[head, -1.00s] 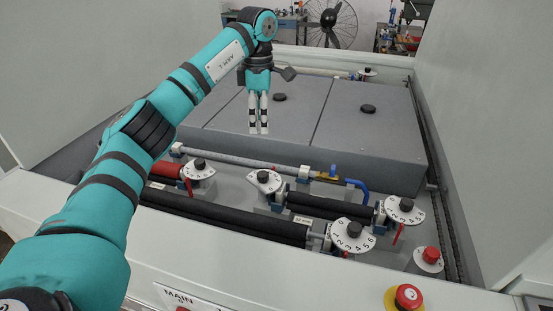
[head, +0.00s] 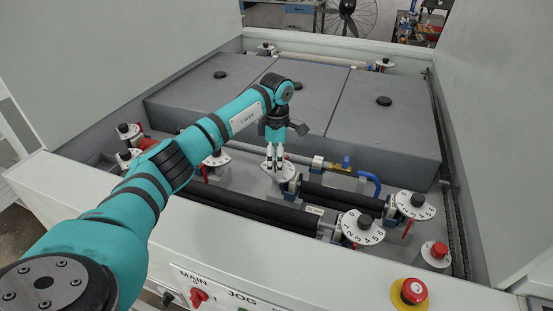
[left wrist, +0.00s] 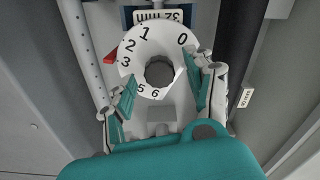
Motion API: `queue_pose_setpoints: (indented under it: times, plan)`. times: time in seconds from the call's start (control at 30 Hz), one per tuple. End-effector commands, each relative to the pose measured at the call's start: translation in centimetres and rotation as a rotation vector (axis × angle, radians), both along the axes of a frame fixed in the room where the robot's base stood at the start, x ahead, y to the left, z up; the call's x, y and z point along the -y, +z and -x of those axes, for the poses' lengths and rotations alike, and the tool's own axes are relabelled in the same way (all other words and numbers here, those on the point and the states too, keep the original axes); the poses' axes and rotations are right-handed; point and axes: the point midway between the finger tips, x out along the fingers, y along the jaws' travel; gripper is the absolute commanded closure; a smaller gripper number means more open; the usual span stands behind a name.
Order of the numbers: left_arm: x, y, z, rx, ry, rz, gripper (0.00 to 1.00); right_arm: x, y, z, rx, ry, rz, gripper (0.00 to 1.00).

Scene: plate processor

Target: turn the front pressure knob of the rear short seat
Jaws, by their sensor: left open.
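A white numbered dial with a black knob at its centre (left wrist: 158,72) fills the upper middle of the left wrist view. Its numbers run from 0 to 6, and a red pointer (left wrist: 111,55) shows at its left. In the head view this dial (head: 291,183) is at the left end of the short black roller (head: 342,198), partly hidden by my gripper. My left gripper (head: 275,163) points down over it, open and empty. In the left wrist view its fingers stand on either side of the knob; I cannot tell their height against it. My right gripper is not in view.
Two more dials, a front one (head: 362,231) and a right one (head: 415,210), stand nearby. A long black roller (head: 245,208) lies in front. Grey covers (head: 300,110) lie behind. A red emergency button (head: 413,290) is on the front ledge.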

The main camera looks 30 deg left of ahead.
Motion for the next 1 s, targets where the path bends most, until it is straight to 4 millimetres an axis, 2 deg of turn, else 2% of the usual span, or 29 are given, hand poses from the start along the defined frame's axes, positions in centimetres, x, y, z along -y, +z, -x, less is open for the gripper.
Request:
queue_pose_setpoints:
  times: [0.13, 0.43, 0.83, 1.0]
  plan:
    - [-0.01, -0.92, 0.03, 0.000, 0.001, 0.000, 0.45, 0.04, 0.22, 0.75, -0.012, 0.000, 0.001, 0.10]
    - [0.00, -1.12, -0.01, 0.001, 0.001, 0.000, 0.47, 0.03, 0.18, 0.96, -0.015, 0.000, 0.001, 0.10]
    - [0.00, -1.09, 0.00, 0.001, 0.000, 0.000, 0.99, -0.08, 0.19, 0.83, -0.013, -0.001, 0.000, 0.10]
    - [0.00, -1.09, 0.00, 0.001, 0.007, 0.000, 1.00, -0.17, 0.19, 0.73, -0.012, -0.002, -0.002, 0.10]
